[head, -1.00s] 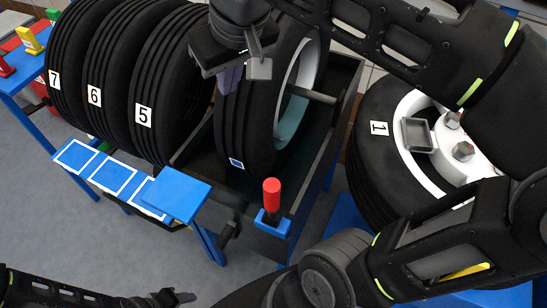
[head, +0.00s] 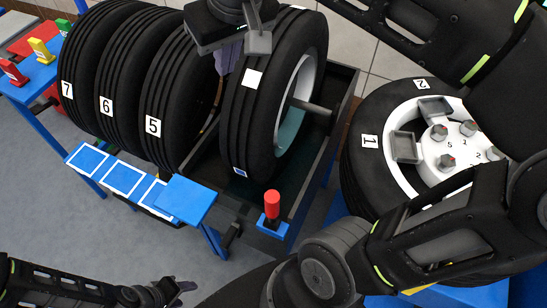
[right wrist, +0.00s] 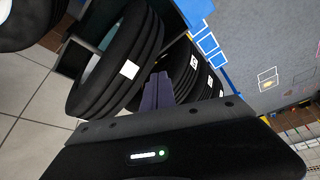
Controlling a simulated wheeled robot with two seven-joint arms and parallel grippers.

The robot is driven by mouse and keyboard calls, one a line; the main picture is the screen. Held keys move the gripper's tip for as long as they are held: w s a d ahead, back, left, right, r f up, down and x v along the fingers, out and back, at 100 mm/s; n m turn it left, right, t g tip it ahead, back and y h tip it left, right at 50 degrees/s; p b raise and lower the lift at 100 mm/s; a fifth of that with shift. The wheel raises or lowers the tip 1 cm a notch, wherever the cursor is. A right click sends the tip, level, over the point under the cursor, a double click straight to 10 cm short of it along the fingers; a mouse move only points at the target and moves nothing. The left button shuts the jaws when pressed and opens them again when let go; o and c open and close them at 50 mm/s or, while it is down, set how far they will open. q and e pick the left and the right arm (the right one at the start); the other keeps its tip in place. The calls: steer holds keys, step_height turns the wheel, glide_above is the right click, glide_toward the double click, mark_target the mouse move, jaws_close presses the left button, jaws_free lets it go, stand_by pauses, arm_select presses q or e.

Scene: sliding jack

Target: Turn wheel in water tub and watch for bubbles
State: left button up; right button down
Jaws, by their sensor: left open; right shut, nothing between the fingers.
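The black wheel (head: 262,120) stands upright in the dark water tub (head: 335,125), around a grey axle. A white patch and a lower blue-and-white mark show on its tread. The teal inside the tub shows through the rim; I see no clear bubbles. My right gripper (head: 227,58) is shut and empty at the wheel's upper left, by the tread; contact cannot be told. In the right wrist view its purple fingers (right wrist: 172,88) are beside the wheel (right wrist: 110,75). My left gripper (head: 183,288) is open and empty at the bottom left, away from the tub.
Tyres marked 5, 6 and 7 (head: 165,95) stand left of the tub. A wheel marked 1 (head: 365,165) lies at right, partly behind my arm. A red handle (head: 272,204) stands at the tub's front edge. Blue panels (head: 123,178) lie in front. Floor at front left is clear.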

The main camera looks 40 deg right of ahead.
steer(key=p, duration=0.6)
glide_above(281, 26)
steer(key=shift+a, duration=0.2)
steer(key=shift+w+d+f, duration=0.1)
steer(key=shift+d, duration=0.2)
steer(key=shift+b, duration=0.3)
